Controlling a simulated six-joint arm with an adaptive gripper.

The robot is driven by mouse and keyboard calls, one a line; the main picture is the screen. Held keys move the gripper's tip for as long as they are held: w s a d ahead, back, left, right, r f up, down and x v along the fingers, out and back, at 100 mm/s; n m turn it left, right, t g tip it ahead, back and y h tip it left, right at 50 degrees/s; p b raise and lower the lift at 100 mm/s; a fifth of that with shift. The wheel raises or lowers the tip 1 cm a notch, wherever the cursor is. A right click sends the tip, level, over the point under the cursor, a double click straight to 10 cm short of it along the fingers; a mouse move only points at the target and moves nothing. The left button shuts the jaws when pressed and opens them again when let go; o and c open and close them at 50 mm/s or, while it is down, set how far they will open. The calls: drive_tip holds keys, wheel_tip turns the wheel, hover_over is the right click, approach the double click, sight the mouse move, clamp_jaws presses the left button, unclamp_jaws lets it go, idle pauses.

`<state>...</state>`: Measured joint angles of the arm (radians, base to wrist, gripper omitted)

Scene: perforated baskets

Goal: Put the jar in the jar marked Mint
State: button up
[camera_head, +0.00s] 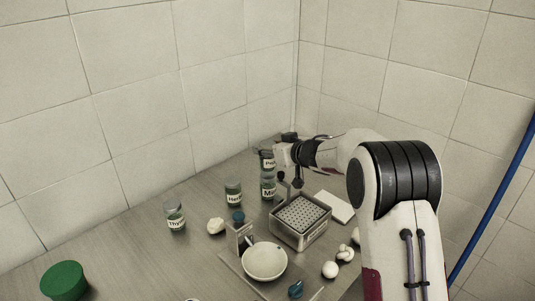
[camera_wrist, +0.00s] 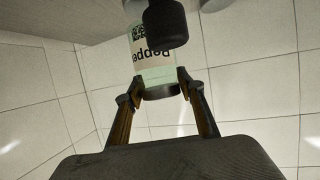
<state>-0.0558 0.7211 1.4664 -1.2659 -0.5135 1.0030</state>
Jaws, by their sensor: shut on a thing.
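A small glass jar labelled Pepper (camera_wrist: 153,52) is between the two fingers of my gripper (camera_wrist: 160,90); it appears upside down in the wrist view. In the head view this jar (camera_head: 267,161) shows just left of my gripper (camera_head: 278,152). Directly below it in the picture is a jar whose label starts with "Mi" (camera_head: 268,188), standing on the table. I cannot tell whether the two jars touch or one is farther back. My gripper is shut on the Pepper jar.
A perforated metal basket (camera_head: 302,217) is in front, with a white bowl (camera_head: 265,262), garlic-like white pieces (camera_head: 216,226) and a green lid (camera_head: 64,281) nearby. Tiled walls stand behind.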

drive_tip(key=shift+f, duration=1.05)
drive_tip(key=shift+f, duration=0.1)
drive_tip(key=o, duration=1.2)
drive_tip(key=shift+f, duration=0.1)
drive_tip(key=shift+o, duration=0.2)
drive_tip(key=shift+r, duration=0.2)
drive_tip(key=shift+s+d+r, duration=0.2)
drive_tip(key=shift+s+d, duration=0.1)
drive_tip(key=shift+s, duration=0.15)
drive_tip(key=v, duration=1.1)
drive_tip(key=shift+w+f, duration=0.1)
